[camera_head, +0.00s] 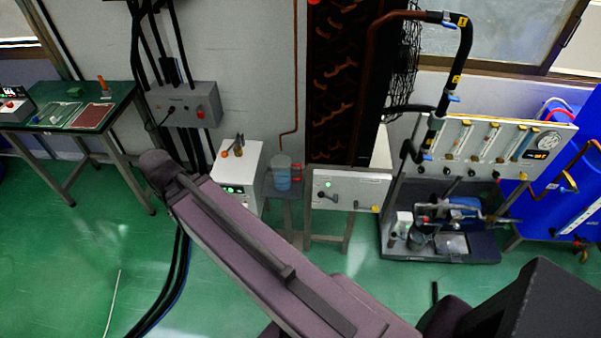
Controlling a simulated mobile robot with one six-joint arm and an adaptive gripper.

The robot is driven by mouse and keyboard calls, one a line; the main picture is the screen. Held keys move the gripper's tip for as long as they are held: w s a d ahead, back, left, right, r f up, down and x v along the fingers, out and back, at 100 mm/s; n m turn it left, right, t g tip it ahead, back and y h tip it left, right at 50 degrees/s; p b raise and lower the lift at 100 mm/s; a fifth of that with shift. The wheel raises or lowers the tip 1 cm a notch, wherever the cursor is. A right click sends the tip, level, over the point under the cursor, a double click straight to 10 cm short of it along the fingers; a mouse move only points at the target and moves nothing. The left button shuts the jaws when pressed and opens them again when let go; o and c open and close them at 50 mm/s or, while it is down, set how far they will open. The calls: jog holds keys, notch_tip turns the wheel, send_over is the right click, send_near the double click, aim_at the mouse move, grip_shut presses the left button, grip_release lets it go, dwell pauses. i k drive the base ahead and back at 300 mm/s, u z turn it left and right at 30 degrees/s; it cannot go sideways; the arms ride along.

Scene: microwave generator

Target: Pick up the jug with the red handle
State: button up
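A clear jug with bluish contents (282,175) stands on a small grey stand (289,208) near the middle of the view. Its red handle (296,172) is on its right side. My arm runs across the lower middle, in front of the floor and below the jug. My gripper does not show in this view, so its state and its distance from the jug cannot be seen.
A white box (238,176) is close left of the jug and a white panel (347,190) close right. Further right is a flowmeter rack (490,140); far left, a green table (60,110). Cables (172,290) lie on the green floor (70,270).

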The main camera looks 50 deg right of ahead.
aim_at(282, 164)
jog(key=z, duration=1.05)
jog(key=k, duration=0.65)
jog(key=z, duration=0.05)
jog(key=i, duration=0.6)
jog(key=z, duration=0.1)
